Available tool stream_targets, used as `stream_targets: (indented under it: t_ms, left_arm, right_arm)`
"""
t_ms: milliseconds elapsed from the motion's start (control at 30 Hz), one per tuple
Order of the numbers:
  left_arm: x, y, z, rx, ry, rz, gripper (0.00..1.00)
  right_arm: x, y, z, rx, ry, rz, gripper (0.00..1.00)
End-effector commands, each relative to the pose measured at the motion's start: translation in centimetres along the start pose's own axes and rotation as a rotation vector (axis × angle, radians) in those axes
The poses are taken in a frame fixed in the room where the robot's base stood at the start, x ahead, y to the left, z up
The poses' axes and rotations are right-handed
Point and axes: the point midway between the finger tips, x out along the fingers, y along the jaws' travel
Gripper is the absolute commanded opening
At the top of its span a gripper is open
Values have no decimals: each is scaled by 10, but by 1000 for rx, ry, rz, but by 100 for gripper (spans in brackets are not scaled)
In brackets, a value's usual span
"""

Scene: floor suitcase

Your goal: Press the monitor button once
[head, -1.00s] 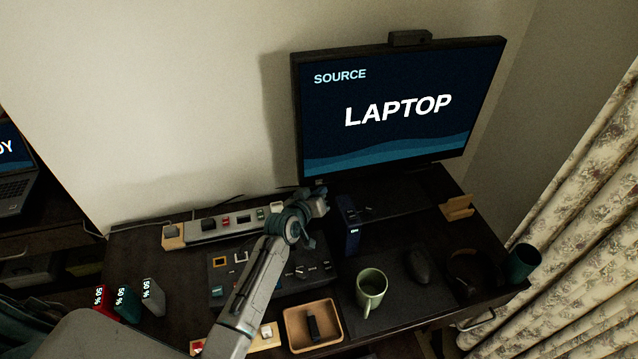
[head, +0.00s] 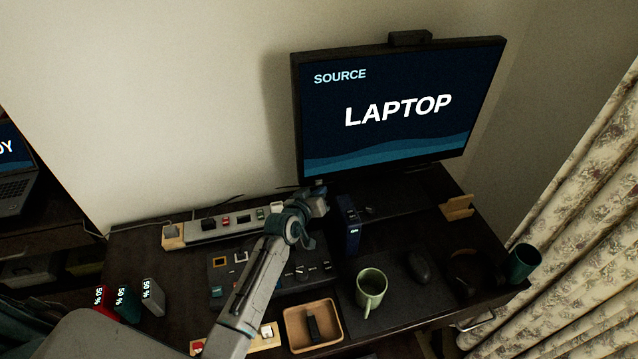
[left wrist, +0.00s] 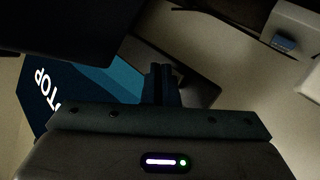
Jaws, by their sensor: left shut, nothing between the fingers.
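The monitor (head: 400,110) stands at the back of the desk, its lit screen reading "SOURCE LAPTOP". Part of its screen also shows in the left wrist view (left wrist: 118,82). I cannot make out the monitor button in either view. My left gripper (head: 320,190) is just below the monitor's lower left corner. Its fingers (left wrist: 162,84) are together in the left wrist view with nothing between them. I cannot tell whether the fingertips touch the monitor. My right gripper is not in view.
A dark blue box (head: 349,224) stands close right of my left gripper. A power strip (head: 222,227) lies to its left. A green mug (head: 371,288), a mouse (head: 419,266) and a wooden tray (head: 291,330) are nearer the front. Floral curtains (head: 570,210) hang at the right.

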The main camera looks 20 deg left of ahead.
Motion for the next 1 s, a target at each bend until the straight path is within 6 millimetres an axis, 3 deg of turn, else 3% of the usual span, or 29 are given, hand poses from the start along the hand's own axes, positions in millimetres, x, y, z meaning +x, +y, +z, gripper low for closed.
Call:
stream_targets:
  t_ms: [1000]
  left_arm:
    - [8,-6,-6,0,0,0,0]
  right_arm:
    - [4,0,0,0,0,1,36]
